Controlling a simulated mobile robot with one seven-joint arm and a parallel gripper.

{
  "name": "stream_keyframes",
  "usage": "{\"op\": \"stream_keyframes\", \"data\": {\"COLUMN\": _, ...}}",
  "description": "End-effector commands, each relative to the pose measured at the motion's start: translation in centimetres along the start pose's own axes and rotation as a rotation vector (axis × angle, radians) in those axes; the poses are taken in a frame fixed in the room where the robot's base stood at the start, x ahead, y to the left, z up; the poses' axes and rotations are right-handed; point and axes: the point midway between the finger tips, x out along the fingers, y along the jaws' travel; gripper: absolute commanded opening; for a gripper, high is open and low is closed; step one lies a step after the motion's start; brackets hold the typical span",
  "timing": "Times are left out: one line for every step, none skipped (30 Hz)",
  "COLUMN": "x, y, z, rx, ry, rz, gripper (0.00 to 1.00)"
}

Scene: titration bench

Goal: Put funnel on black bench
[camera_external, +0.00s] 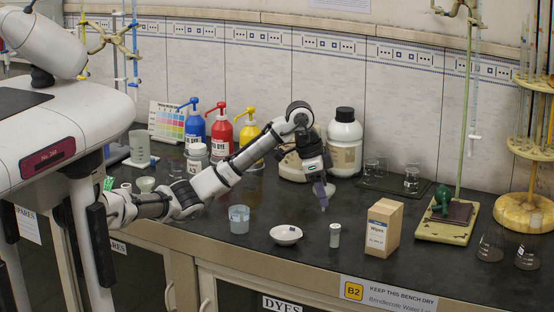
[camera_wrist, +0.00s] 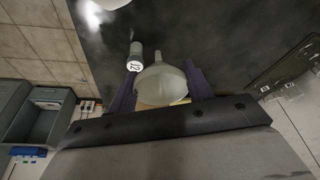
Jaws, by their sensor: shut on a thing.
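A pale, translucent funnel (camera_wrist: 162,84) sits between the two purple fingers of my gripper (camera_wrist: 160,72) in the wrist view, its narrow stem pointing away from the palm. My gripper is shut on it. In the camera_external view my gripper (camera_external: 322,195) points down above the black bench (camera_external: 262,262), and part of the funnel (camera_external: 331,190) shows pale beside the purple finger. The rest is hidden by the finger. I see a gap between the fingertips and the bench top, though its size is hard to tell.
A white dish (camera_external: 285,235), a capped vial (camera_external: 335,236) and a wipes box (camera_external: 383,228) stand in front of my gripper. A beaker (camera_external: 239,219) is to the left. Pump bottles and a black-capped jar (camera_external: 345,143) stand behind. Bare bench lies between the dish and the vial.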

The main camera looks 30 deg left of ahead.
Motion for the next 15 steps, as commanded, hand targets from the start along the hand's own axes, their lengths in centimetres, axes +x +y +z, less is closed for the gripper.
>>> {"op": "stream_keyframes", "data": {"x": 0.9, "y": 0.0, "z": 0.3, "rx": -0.001, "ry": -0.001, "rz": 0.001, "gripper": 0.29}}
{"op": "stream_keyframes", "data": {"x": 1.4, "y": 0.0, "z": 0.5, "rx": 0.0, "ry": -0.001, "rz": 0.001, "gripper": 0.29}}
{"op": "stream_keyframes", "data": {"x": 2.0, "y": 0.0, "z": 0.7, "rx": 0.0, "ry": -0.001, "rz": 0.001, "gripper": 0.29}}
{"op": "stream_keyframes", "data": {"x": 2.3, "y": 0.0, "z": 0.7, "rx": 0.0, "ry": 0.0, "rz": 0.0, "gripper": 0.29}}
{"op": "stream_keyframes", "data": {"x": 2.6, "y": 0.0, "z": 0.8, "rx": 0.0, "ry": 0.0, "rz": 0.0, "gripper": 0.29}}
{"op": "stream_keyframes", "data": {"x": 2.9, "y": 0.0, "z": 0.9, "rx": 0.0, "ry": 0.0, "rz": 0.0, "gripper": 0.29}}
{"op": "stream_keyframes", "data": {"x": 3.0, "y": 0.0, "z": 0.9, "rx": 0.0, "ry": 0.0, "rz": 0.0, "gripper": 0.29}}
{"op": "stream_keyframes", "data": {"x": 3.2, "y": 0.0, "z": 1.0, "rx": 0.0, "ry": 0.0, "rz": 0.0, "gripper": 0.29}}
{"op": "stream_keyframes", "data": {"x": 3.4, "y": 0.0, "z": 1.1, "rx": 0.0, "ry": 0.0, "rz": 0.0, "gripper": 0.29}}
{"op": "stream_keyframes", "data": {"x": 3.6, "y": 0.0, "z": 1.1, "rx": 0.0, "ry": 0.0, "rz": 0.001, "gripper": 0.29}}
{"op": "stream_keyframes", "data": {"x": 3.9, "y": 0.0, "z": 1.2, "rx": 0.0, "ry": 0.0, "rz": 0.001, "gripper": 0.29}}
{"op": "stream_keyframes", "data": {"x": 4.4, "y": 0.0, "z": 1.3, "rx": 0.0, "ry": -0.001, "rz": 0.001, "gripper": 0.29}}
{"op": "stream_keyframes", "data": {"x": 4.8, "y": 0.1, "z": 1.5, "rx": 0.0, "ry": -0.001, "rz": 0.002, "gripper": 0.29}}
{"op": "stream_keyframes", "data": {"x": 5.2, "y": 0.0, "z": 1.6, "rx": -0.001, "ry": -0.002, "rz": 0.002, "gripper": 0.29}}
{"op": "stream_keyframes", "data": {"x": 5.9, "y": 0.0, "z": 1.8, "rx": -0.002, "ry": -0.001, "rz": 0.001, "gripper": 0.29}}
